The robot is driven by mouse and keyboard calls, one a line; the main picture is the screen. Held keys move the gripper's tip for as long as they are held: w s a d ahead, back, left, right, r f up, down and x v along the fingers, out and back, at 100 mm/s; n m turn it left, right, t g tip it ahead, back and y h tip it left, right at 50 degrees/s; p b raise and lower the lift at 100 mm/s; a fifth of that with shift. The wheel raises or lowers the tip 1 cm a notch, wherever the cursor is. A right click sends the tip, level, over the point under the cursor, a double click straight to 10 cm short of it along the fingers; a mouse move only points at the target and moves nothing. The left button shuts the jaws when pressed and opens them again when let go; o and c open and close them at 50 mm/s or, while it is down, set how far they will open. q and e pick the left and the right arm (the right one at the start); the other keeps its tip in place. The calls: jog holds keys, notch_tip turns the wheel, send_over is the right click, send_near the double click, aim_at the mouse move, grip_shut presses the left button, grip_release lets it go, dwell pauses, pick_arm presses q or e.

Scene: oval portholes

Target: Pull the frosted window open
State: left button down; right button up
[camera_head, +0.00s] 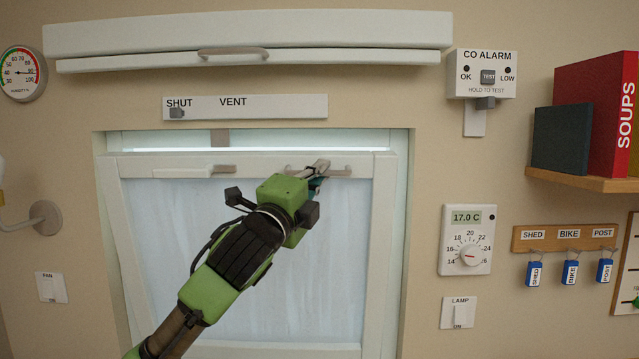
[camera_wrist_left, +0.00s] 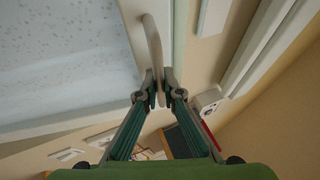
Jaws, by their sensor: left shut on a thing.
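The frosted window (camera_head: 160,240) has a pale sash in a white frame, and its top edge stands out from the frame with a bright strip showing above. My left gripper (camera_head: 318,175) is at the grey bar handle (camera_head: 340,172) on the sash's top rail. In the left wrist view the fingertips of my left gripper (camera_wrist_left: 160,92) are shut on the handle (camera_wrist_left: 153,45), beside the frosted pane (camera_wrist_left: 60,60). A latch (camera_head: 222,169) with a pale lever sits on the rail, left of the handle. My arm hides part of the pane. My right gripper is not in view.
A white blind box with a handle (camera_head: 232,53) runs above the window. A SHUT/VENT plate (camera_head: 280,107) has its knob (camera_head: 177,113) under SHUT. At right are a CO alarm (camera_head: 482,75), thermostat (camera_head: 467,240), lamp switch (camera_head: 458,313), key rack (camera_head: 565,237) and book shelf (camera_head: 600,184).

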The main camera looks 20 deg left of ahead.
pick_arm(q)
jog(key=shift+s+d+f+b, duration=0.15)
jog(key=shift+s, duration=0.35)
jog(key=shift+s+d+f+b, duration=0.1)
jog(key=shift+s+b, duration=0.05)
jog(key=shift+s, duration=0.3)
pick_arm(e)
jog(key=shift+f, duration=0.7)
pick_arm(q)
jog(key=c, duration=2.2)
grip_release()
jog(key=shift+o, duration=0.2)
jog(key=v, duration=1.2)
jog(key=shift+f, duration=0.15)
